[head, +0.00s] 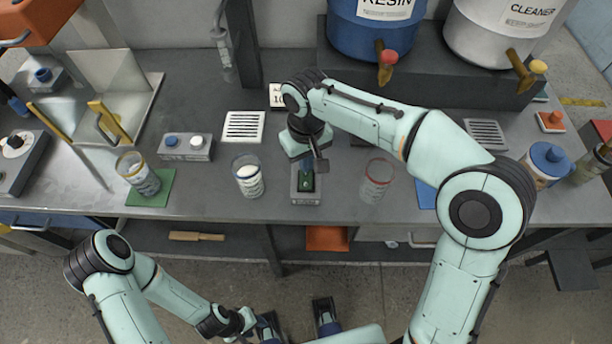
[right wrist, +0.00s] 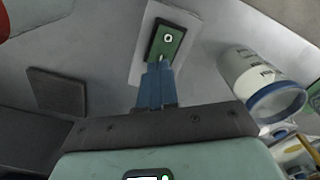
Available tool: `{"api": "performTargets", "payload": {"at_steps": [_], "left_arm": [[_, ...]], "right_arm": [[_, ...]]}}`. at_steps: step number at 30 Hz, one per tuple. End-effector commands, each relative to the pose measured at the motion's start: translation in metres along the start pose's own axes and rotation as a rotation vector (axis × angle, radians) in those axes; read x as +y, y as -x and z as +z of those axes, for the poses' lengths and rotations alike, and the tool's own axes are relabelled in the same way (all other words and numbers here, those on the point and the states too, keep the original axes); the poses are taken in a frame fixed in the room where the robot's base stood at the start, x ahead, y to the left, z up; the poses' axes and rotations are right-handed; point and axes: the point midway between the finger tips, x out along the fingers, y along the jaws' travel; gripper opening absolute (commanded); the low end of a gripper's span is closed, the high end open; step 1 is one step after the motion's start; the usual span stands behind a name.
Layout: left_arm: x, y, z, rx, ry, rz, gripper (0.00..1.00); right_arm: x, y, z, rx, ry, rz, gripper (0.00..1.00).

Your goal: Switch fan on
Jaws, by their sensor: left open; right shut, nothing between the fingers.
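A switch box (head: 305,197) with a green rocker switch (head: 306,181) stands near the front edge of the bench. In the right wrist view the green rocker (right wrist: 168,40) sits on a light plate and shows a round white mark. My right gripper (head: 309,165) is shut and empty, its blue fingertips (right wrist: 157,68) at the near end of the rocker. I cannot tell whether they touch it. My left gripper (head: 297,320) is open and empty, low in front of the bench. No fan is clearly identifiable.
Glass beakers stand left (head: 247,178) and right (head: 375,180) of the switch box. A two-button box (head: 187,147) and a vent grille (head: 243,126) are further left. Blue resin (head: 358,35) and white cleaner (head: 480,40) drums stand behind my right arm.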

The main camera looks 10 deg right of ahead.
Motion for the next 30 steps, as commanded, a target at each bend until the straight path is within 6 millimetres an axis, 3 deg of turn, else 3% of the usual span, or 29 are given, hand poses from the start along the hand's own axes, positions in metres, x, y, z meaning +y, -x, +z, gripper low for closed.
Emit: {"api": "performTargets", "payload": {"at_steps": [30], "left_arm": [[-0.003, -0.007, 0.001, -0.002, 0.001, -0.001, 0.43]], "right_arm": [[0.000, -0.012, 0.000, 0.000, 0.000, 0.000, 0.00]]}}
